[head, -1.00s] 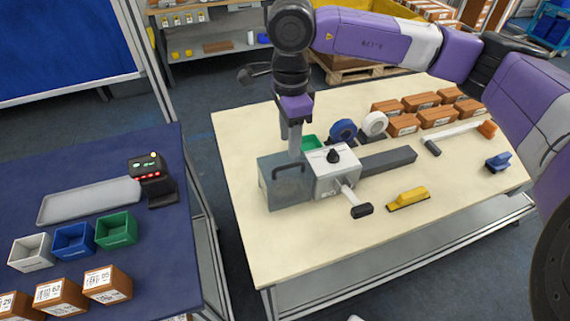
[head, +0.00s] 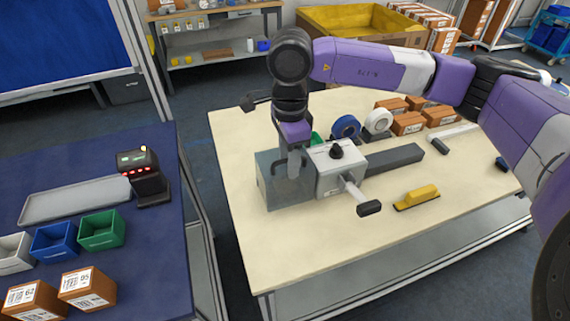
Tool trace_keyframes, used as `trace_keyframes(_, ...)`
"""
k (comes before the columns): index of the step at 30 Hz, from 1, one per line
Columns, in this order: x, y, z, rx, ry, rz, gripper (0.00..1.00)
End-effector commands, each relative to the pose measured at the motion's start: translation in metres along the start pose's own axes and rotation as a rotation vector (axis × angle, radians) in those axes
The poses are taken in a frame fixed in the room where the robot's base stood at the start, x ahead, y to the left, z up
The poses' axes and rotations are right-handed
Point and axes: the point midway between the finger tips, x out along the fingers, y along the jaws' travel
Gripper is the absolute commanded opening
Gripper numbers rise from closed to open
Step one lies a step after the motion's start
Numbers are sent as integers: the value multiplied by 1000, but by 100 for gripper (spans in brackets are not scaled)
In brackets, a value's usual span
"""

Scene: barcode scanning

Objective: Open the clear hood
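The clear hood (head: 266,188) is a see-through grey box on the left end of the machine on the cream table. It looks closed. Its dark handle is on the side facing me, largely lost against my gripper and hard to make out. My gripper (head: 294,170) points down at the hood, with its fingertips at about the handle's place. I cannot tell whether the fingers touch the handle or are open or shut. The machine's white body (head: 330,180) with a black knob and a lever stands right beside the hood.
A dark rail (head: 394,160) runs right from the machine. A yellow tool (head: 417,197) lies in front. Blue and white tape rolls (head: 345,127) and brown boxes (head: 408,123) stand behind. The blue table (head: 150,235) at left holds a scanner (head: 146,180), a tray and bins.

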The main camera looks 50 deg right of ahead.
Motion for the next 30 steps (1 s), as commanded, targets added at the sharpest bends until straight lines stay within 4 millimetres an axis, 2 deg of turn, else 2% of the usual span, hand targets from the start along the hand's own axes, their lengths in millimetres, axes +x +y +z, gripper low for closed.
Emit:
trace_keyframes(5, -1, 0, 0, 0, 0, 0, 40)
trace_keyframes(11, -1, 0, 0, 0, 0, 0, 3)
trace_keyframes(20, -2, -3, 0, 0, 0, 0, 3)
trace_keyframes(30, -13, -24, 0, 1, 1, -1, 3)
